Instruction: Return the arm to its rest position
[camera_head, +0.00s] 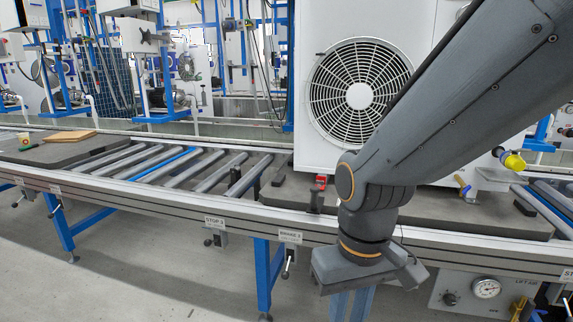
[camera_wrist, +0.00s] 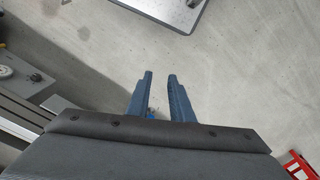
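My arm (camera_head: 460,100) reaches in from the upper right of the head view and bends down at the wrist. My gripper (camera_wrist: 160,77) shows in the wrist view with two blue-grey fingers apart and bare floor between their tips. It is open and holds nothing. In the head view the gripper body (camera_head: 362,266) hangs pointing down in front of the conveyor's front rail, and its fingertips are cut off by the bottom edge.
A white unit with a round fan grille (camera_head: 358,95) stands on the conveyor behind my arm. The rollers (camera_head: 190,170) left of it are clear. A gauge panel (camera_head: 485,290) sits low at right. In the wrist view, a grey panel edge (camera_wrist: 175,12) and red frame (camera_wrist: 298,166) border open floor.

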